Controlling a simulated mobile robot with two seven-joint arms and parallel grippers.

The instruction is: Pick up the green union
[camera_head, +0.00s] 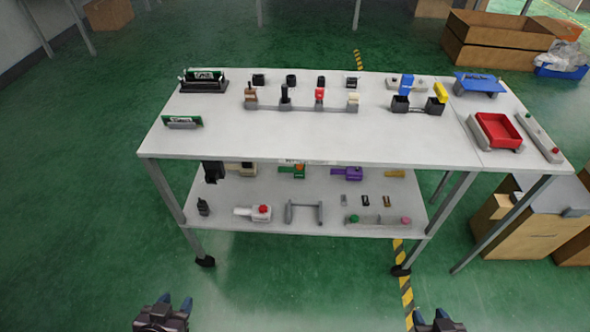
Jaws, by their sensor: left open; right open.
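A small green fitting with an orange part (293,172) sits at the back of the lower shelf, left of the purple one. It is the likeliest green union, but it is too small to be sure. The upper table edge is close above it. My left gripper (175,301) is open and empty at the bottom of the head view, in front of the table and left of the fitting. My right gripper (430,316) is open and empty at the bottom right. Both grippers are well apart from the table and the fitting.
The upper tabletop (300,142) lies over the lower shelf (270,192). A purple fitting (347,173) and a yellow one (395,174) share the back row. A white fixture with a red knob (253,212) and a grey bracket (304,212) stand at the shelf front. Table legs (165,192) flank the shelf.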

